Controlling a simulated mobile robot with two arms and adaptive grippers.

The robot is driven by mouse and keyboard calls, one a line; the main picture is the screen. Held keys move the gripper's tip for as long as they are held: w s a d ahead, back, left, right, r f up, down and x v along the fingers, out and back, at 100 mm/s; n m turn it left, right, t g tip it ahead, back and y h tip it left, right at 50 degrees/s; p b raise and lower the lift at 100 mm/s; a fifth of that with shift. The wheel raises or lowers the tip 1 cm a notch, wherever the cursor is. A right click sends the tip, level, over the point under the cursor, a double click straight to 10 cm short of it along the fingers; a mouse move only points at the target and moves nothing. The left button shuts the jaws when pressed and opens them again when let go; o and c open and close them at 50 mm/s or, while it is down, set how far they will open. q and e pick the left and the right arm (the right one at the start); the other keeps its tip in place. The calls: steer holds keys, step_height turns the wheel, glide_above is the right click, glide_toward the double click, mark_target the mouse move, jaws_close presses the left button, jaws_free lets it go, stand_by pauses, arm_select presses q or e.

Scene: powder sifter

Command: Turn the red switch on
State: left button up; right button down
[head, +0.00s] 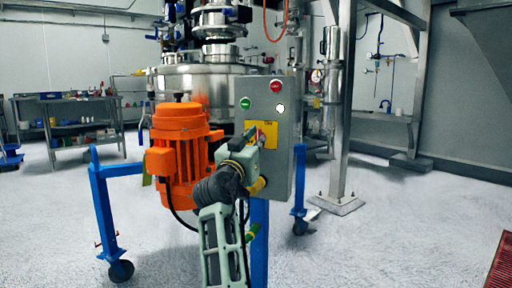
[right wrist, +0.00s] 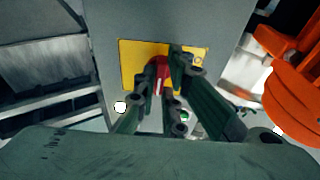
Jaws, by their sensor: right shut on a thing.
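The red switch (right wrist: 159,68) sits on a yellow plate (right wrist: 128,66) on the grey control box (right wrist: 105,30) in the right wrist view. In the head view the yellow plate (head: 272,132) is on the front of the grey control box (head: 283,160). My right gripper (right wrist: 168,75) is shut on the red switch, with its dark fingers on both sides of it. In the head view my right gripper (head: 256,138) reaches up to the plate and covers much of the switch. My left gripper is in neither view.
The box also has a green button (head: 245,103), a red button (head: 277,86) and a white button (head: 280,108). An orange motor (head: 182,140) stands close to the left of the box. A blue wheeled frame (head: 104,205) is below. The floor on the right is mostly clear.

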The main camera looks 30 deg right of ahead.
steer(key=shift+f, duration=0.2)
steer(key=c, duration=1.8)
jaws_free()
steer(key=shift+r, duration=0.1)
steer(key=shift+c, duration=0.2)
steer(key=v, duration=0.7)
steer(key=shift+a, duration=0.2)
steer(key=shift+s, duration=0.15)
